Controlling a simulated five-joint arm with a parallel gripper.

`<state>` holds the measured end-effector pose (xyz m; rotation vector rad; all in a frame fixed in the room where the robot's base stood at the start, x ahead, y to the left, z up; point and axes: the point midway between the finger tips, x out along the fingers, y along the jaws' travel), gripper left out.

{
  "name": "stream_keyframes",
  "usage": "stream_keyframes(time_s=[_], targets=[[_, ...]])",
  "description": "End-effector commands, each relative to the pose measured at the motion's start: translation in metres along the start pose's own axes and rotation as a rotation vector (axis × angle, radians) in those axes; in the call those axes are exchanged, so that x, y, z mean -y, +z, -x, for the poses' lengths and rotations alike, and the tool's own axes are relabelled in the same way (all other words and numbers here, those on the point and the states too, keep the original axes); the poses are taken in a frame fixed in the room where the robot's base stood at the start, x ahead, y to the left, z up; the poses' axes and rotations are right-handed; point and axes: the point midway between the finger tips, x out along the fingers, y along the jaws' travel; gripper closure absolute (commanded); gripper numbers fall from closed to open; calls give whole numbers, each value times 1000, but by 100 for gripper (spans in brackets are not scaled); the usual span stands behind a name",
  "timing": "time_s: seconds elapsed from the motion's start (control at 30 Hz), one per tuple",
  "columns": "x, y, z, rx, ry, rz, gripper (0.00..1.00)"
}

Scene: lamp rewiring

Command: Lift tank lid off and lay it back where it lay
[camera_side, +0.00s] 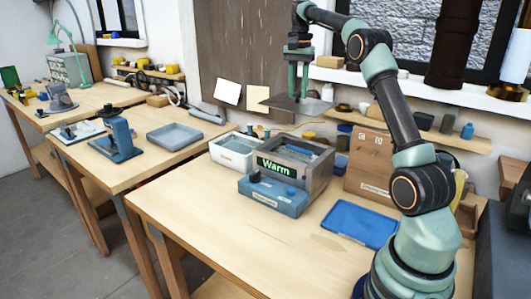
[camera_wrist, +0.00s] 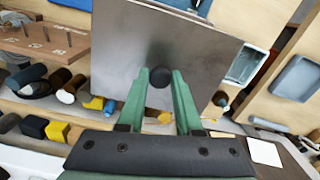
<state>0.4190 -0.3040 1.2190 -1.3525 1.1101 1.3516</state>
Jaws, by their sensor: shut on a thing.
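My gripper (camera_side: 299,70) is shut on the black knob of the tank lid (camera_side: 297,104), a thin grey square plate. It holds the lid in the air, clear of the tank, above and behind it as the side view shows. In the wrist view the lid (camera_wrist: 190,40) fills the upper middle, and its round knob (camera_wrist: 159,77) sits between the fingertips of my gripper (camera_wrist: 160,82). The tank (camera_side: 318,165) stands on the near bench with its top open and liquid showing inside.
A white tub (camera_side: 230,160) stands left of the tank, and a blue tray (camera_side: 357,222) lies to its right. A shelf with jars (camera_side: 467,131) runs along the wall. The bench's front left is bare.

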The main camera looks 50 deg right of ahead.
Motion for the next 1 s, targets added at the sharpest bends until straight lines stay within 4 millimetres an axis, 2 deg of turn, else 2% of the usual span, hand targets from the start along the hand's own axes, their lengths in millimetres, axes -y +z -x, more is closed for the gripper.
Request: stream_keyframes(time_s=[0.03,0.23,0.47,0.57,0.7,0.8,1.0], targets=[[0,0,5,-1,-1,0,100],[19,33,6,-1,-1,5,100],[40,82,9,-1,-1,7,100],[50,113,10,-1,-1,8,100],[60,168,10,-1,-2,10,100],[62,202,9,-1,-2,8,100],[59,252,6,0,-2,5,100]])
